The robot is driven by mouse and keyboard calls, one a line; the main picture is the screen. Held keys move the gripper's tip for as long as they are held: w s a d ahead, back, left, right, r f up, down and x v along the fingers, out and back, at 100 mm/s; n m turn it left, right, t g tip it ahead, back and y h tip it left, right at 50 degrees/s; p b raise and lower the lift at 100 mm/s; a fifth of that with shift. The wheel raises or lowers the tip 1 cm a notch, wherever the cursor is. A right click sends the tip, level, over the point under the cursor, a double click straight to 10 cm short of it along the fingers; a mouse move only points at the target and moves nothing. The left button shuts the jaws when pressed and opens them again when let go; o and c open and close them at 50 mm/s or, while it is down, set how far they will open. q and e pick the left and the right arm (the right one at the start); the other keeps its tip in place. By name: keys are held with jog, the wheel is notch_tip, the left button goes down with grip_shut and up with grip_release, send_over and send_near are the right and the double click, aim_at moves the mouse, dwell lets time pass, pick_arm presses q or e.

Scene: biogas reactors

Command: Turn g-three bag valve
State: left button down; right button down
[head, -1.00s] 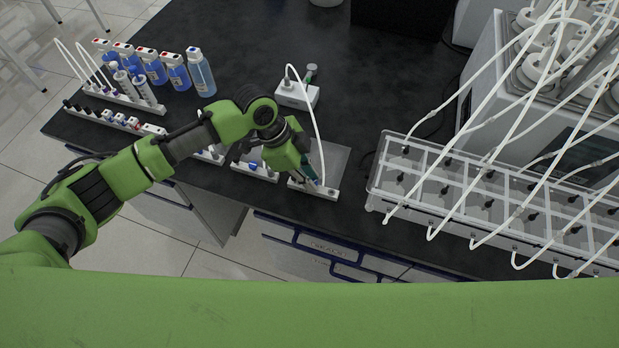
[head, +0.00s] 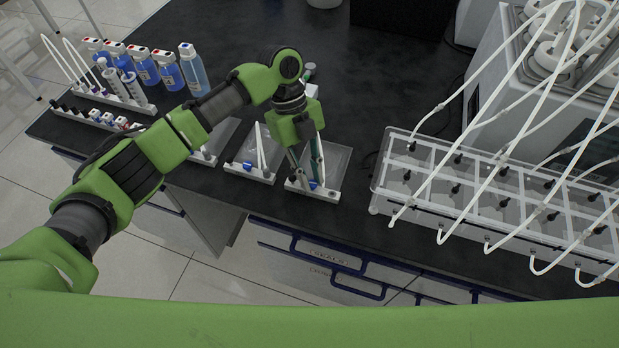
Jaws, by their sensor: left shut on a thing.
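Three flat grey gas bags lie in a row along the bench's front edge, each with a white strip at its front. The rightmost bag (head: 338,160) has a small blue valve (head: 314,184) on its strip (head: 330,192). My left gripper (head: 307,180) points down over this strip and is shut on the valve, which its fingers partly hide. The middle bag (head: 273,150) has its own blue valve (head: 247,167), apart from the gripper. I cannot read any bag label. My right gripper is not in view.
A clear rack with white tubes (head: 470,190) stands right of the bags. Blue-liquid bottles (head: 168,72) and a syringe rack (head: 125,98) stand at the left. A small device behind my gripper is mostly hidden. The bench behind the bags is largely bare.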

pick_arm(q)
jog(key=shift+m+b, duration=0.35)
jog(key=shift+m, duration=0.25)
jog(key=shift+y, duration=0.3)
jog(key=c, duration=1.9)
grip_release()
jog(key=v, duration=1.2)
jog(key=shift+w, duration=0.15)
jog(key=shift+f, duration=0.1)
